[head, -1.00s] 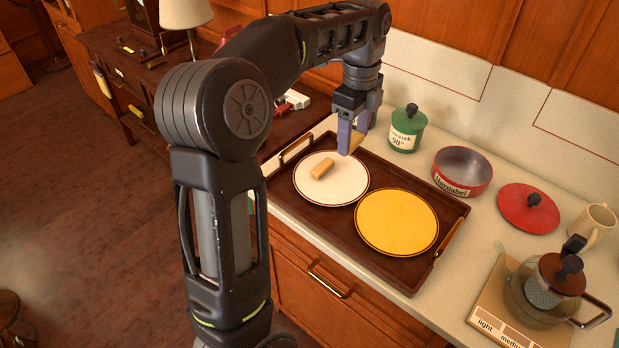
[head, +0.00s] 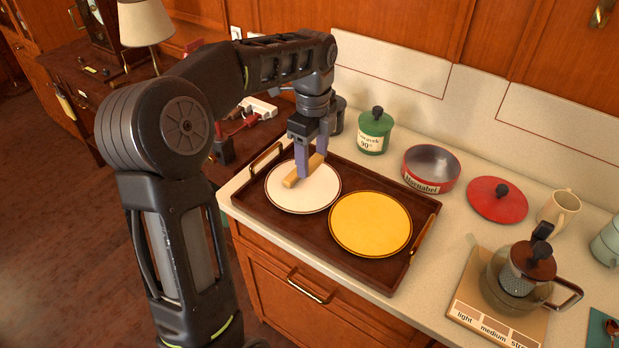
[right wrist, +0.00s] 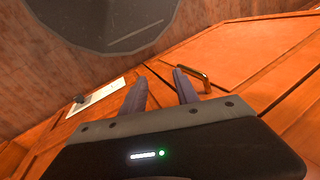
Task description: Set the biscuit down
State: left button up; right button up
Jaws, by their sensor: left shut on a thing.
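My left gripper (head: 311,168) is shut on a tan biscuit (head: 316,161), partly hidden by the fingers. It is over the far part of a white dark-rimmed plate (head: 306,201). I cannot tell whether the held biscuit touches the plate. Another tan biscuit (head: 290,181) lies on this plate, just left of the fingers; the two nearly line up in the head view. My right gripper (right wrist: 160,90) shows in the right wrist view, its fingers apart and nothing between them.
A yellow plate (head: 371,224) shares the dark tray (head: 267,221) with the white one. Behind and right stand a green canister (head: 375,132), a red bowl (head: 431,169), a red lid (head: 497,199), a mug (head: 558,208) and a glass pot (head: 519,281).

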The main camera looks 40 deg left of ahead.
aim_at(312, 188)
pick_arm(q)
jog(key=shift+f, duration=1.3)
jog(key=shift+f, duration=0.1)
jog(key=shift+f, duration=1.8)
jog(key=shift+f, duration=0.15)
jog(key=o, duration=1.3)
notch_tip(312, 188, up, 12)
jog(key=shift+r+p, duration=0.2)
jog(key=shift+p, duration=0.6)
